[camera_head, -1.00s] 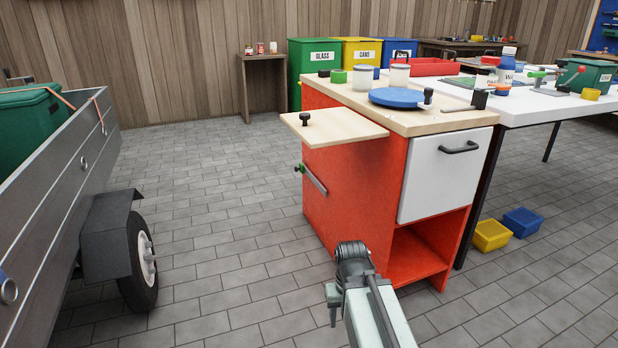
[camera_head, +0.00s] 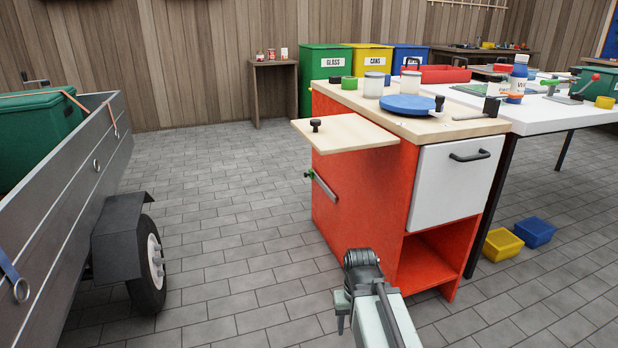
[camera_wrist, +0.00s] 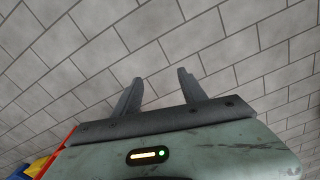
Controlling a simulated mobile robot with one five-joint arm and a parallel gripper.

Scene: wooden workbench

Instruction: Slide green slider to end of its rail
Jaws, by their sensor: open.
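The green slider (camera_head: 308,174) is a small piece at the upper left end of a grey metal rail (camera_head: 323,187). The rail slants down to the right on the left side of the red cabinet (camera_head: 355,195). My gripper (camera_wrist: 161,82) is open and empty in the wrist view, with its two dark fingers apart above the tiled floor. In the head view my arm is in front of the cabinet, below the rail, and does not touch the slider. The slider is not in the wrist view.
A wooden flap (camera_head: 345,133) with a black knob sticks out above the rail. A grey trailer (camera_head: 62,190) with a wheel stands at the left. Tiled floor (camera_head: 225,200) between trailer and cabinet is clear. A yellow bin (camera_head: 503,244) and a blue bin (camera_head: 534,232) sit at right.

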